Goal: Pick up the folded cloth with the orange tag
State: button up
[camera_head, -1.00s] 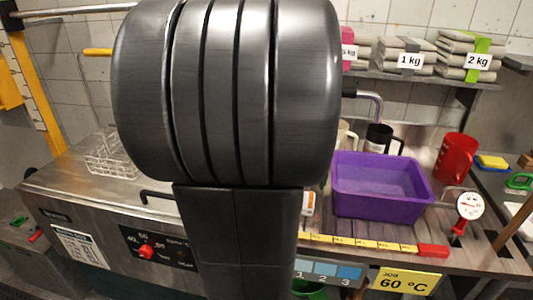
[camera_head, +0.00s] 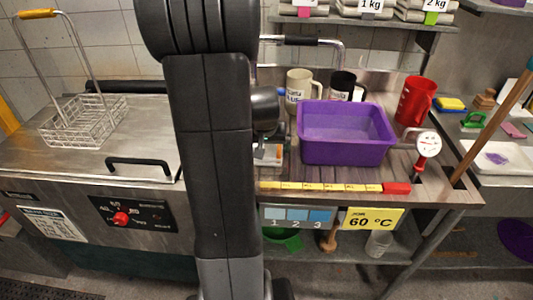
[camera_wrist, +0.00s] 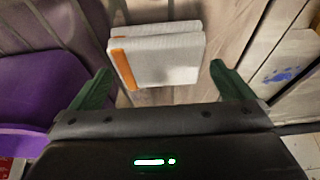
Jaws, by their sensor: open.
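The folded cloth (camera_wrist: 165,60) is pale grey-white, in stacked layers, with an orange tag (camera_wrist: 124,63) along its left edge in the wrist view. It lies on a wooden plank surface. My gripper (camera_wrist: 160,78) is open, with green fingers apart to the left and right of the cloth's near part. No contact with the cloth shows, and the height gap is hard to judge. In the head view my arm hides most of this spot. A small white and orange patch (camera_head: 268,155) shows beside my arm there; I cannot tell whether it is the cloth.
A purple tub (camera_head: 345,140) stands on the bench close to my arm; it also shows in the wrist view (camera_wrist: 55,60). A cream mug (camera_head: 300,88), a dark mug (camera_head: 343,86) and a red jug (camera_head: 415,100) stand behind it. A yellow strip (camera_head: 320,187) runs along the front edge.

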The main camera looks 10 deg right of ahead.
aim_at(267, 149)
jog(key=shift+x, duration=1.55)
jog(key=shift+w+d+r, duration=0.1)
jog(key=c, duration=0.7)
jog(key=shift+r, duration=0.1)
